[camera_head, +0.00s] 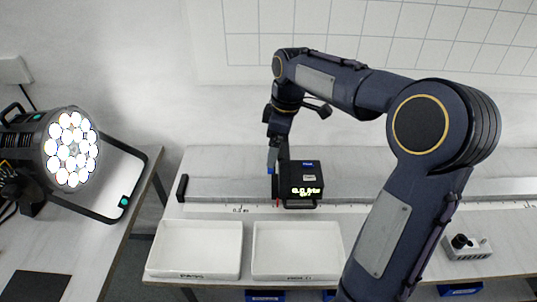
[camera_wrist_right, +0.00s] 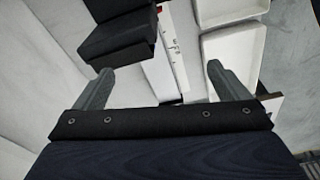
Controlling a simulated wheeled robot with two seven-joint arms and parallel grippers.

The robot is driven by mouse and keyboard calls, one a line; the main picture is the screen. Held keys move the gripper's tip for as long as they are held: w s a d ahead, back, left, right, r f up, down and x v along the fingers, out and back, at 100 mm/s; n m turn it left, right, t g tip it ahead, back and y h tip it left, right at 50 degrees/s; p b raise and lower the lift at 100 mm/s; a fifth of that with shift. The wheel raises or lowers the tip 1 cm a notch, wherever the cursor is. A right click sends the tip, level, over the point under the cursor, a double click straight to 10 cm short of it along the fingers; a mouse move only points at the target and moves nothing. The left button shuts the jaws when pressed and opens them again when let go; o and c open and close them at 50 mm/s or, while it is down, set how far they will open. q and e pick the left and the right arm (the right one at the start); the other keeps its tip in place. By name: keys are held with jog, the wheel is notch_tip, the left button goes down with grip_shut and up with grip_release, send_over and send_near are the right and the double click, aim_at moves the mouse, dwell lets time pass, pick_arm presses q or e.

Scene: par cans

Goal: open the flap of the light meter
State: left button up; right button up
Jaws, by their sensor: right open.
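The light meter (camera_head: 308,178) is a small black box with a lit yellow-green readout, standing on the long rail behind the white trays. In the right wrist view, the black body at the upper left (camera_wrist_right: 118,30) appears to be the meter, partly cut off by the frame. I cannot clearly make out its flap or whether it is open. My right gripper (camera_head: 273,160) points down at the meter's left side in the head view. Its two fingers are spread in the wrist view (camera_wrist_right: 160,75), with nothing held between them. My left gripper is out of view.
Two white trays (camera_head: 246,276) stand in front of the rail (camera_head: 400,190). A lit par can (camera_head: 70,148) with a yoke is on the left table. A small grey control box (camera_head: 466,248) sits at the right. A tiled wall is behind.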

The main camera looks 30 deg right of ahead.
jog(key=w+n, duration=0.1)
jog(key=w+d+f, duration=0.1)
jog(key=w, duration=0.1)
jog(key=w+f+n+g+h, duration=0.1)
jog(key=w, duration=0.1)
jog(key=shift+w+d+f+n, duration=0.1)
jog(key=shift+d+n, duration=0.2)
jog(key=shift+d, duration=0.05)
jog(key=shift+w+f, duration=0.1)
jog(key=shift+f, duration=0.2)
notch_tip(320, 180, down, 7)
jog(key=shift+f, duration=0.1)
jog(key=c, duration=1.2)
